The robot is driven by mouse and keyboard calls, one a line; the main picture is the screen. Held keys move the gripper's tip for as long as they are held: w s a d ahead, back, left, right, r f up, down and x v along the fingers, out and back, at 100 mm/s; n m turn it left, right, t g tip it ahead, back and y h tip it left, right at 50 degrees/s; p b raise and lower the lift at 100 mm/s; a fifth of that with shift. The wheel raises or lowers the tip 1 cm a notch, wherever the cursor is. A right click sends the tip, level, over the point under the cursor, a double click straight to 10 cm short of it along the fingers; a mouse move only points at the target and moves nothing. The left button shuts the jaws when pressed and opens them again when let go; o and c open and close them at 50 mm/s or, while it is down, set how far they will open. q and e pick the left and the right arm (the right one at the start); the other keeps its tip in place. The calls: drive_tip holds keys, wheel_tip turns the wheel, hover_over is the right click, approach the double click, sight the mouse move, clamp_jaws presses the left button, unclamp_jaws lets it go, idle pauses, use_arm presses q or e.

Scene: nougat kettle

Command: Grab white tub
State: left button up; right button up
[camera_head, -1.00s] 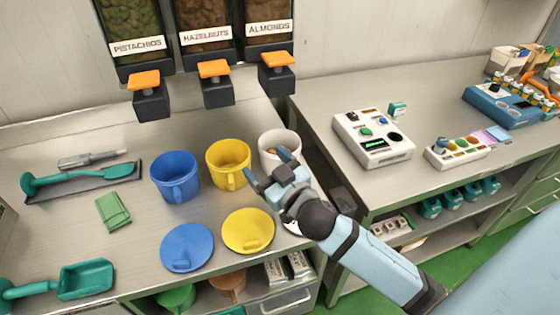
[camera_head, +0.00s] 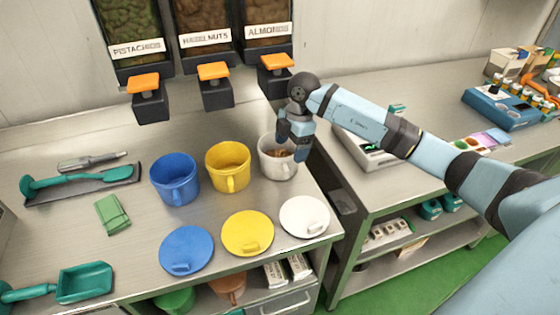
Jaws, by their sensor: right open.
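The white tub (camera_head: 276,167) stands upright near the right end of the left counter, below the almonds dispenser. It is uncovered, and brown pieces show inside. My right gripper (camera_head: 291,153) points down at the tub's right rim, with its fingers open. One finger appears over the tub's opening and the other outside its right wall; I cannot tell whether they touch it. The gripper hides part of the tub's right side. The white lid (camera_head: 304,216) lies flat on the counter in front of the tub. My left gripper is out of view.
A yellow tub (camera_head: 228,168) stands close to the left of the white one, with a blue tub (camera_head: 175,180) beyond it. A yellow lid (camera_head: 247,233) and a blue lid (camera_head: 187,250) lie in front. The almonds lever (camera_head: 277,63) hangs above, near my right wrist.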

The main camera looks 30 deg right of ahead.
drive_tip(key=d, duration=0.1)
hover_over(289, 183)
drive_tip(key=shift+h, duration=0.3)
wheel_tip(289, 183, down, 7)
drive_tip(key=shift+s+f+p, duration=0.1)
drive_tip(key=shift+p, duration=0.25)
drive_tip(key=c, duration=1.2)
